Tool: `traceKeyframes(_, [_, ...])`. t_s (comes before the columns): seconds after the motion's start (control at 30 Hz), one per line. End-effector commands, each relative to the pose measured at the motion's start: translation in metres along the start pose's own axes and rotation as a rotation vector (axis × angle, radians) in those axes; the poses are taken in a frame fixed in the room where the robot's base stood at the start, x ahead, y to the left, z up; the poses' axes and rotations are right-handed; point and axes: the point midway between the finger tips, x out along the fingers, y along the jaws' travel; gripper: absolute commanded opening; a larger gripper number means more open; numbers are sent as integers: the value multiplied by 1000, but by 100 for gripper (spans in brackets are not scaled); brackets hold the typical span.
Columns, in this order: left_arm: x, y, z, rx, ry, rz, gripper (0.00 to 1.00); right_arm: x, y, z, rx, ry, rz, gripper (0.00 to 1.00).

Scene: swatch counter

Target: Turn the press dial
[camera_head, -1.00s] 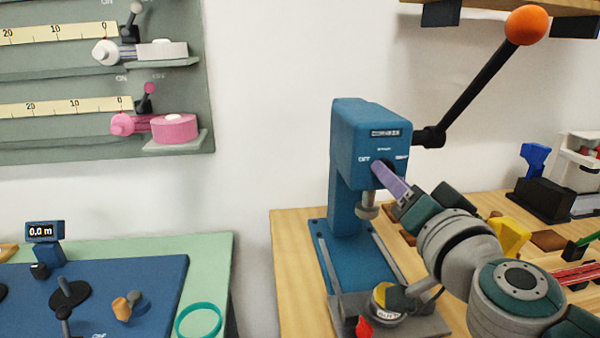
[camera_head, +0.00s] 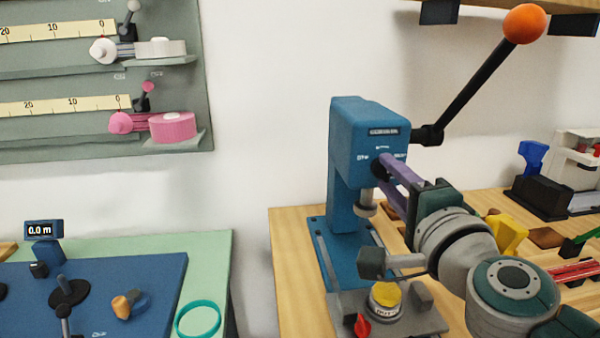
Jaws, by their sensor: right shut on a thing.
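The blue press (camera_head: 365,130) stands on the wooden bench at centre right. Its dark dial (camera_head: 378,170) is on the front face of the press head, between two small white labels, and is mostly hidden by my fingers. My right gripper (camera_head: 388,172), with purple fingers, comes in from the lower right and is shut on the dial. Its two fingers show one beside the other. The dial's exact setting cannot be read. My left gripper is not in view.
The press lever (camera_head: 470,85) with an orange ball rises to the right. A round yellow-topped piece (camera_head: 386,295) and a red knob (camera_head: 363,326) are at the press base. A blue mat (camera_head: 150,285) lies on the green counter at left.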

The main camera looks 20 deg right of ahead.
Motion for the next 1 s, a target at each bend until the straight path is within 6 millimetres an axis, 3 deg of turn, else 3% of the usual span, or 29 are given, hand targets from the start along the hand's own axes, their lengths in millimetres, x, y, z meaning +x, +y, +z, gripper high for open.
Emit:
traceKeyframes(0.77, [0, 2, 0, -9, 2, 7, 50, 0, 0, 0, 97, -1, 0, 0])
traceKeyframes(0.8, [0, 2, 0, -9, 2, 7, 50, 0, 0, 0, 97, -1, 0, 42])
traceKeyframes(1.0, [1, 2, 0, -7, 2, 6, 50, 0, 0, 0, 96, 0, 0, 64])
